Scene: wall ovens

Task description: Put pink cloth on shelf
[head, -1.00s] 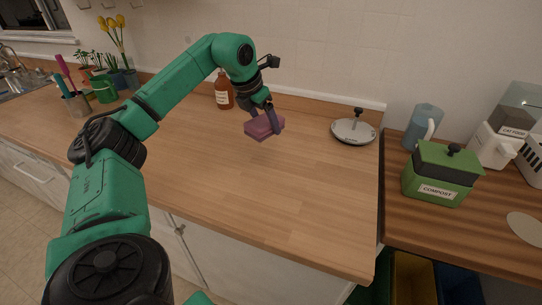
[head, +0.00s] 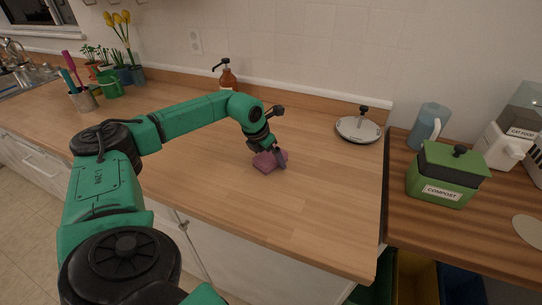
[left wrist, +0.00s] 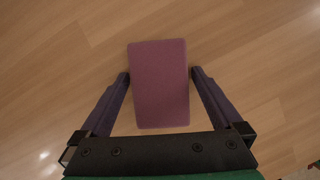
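The pink cloth (head: 267,161) is a flat, block-like rectangle low over the wooden counter (head: 320,205), near its middle. I cannot tell for sure whether it rests on the surface. My left gripper (head: 274,160) points down at it, with a finger along each side. In the left wrist view the cloth (left wrist: 159,85) fills the space between the fingertips of my left gripper (left wrist: 160,72). The left fingertip touches its edge, and the right one is at or very near it. No shelf is clearly in view. My right gripper is not in view.
A brown pump bottle (head: 228,77) stands behind my left arm. A round metal lid-like thing (head: 358,129) lies at the back right. A green compost bin (head: 444,178) and a blue pitcher (head: 428,125) stand on the right counter. The front of the middle counter is clear.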

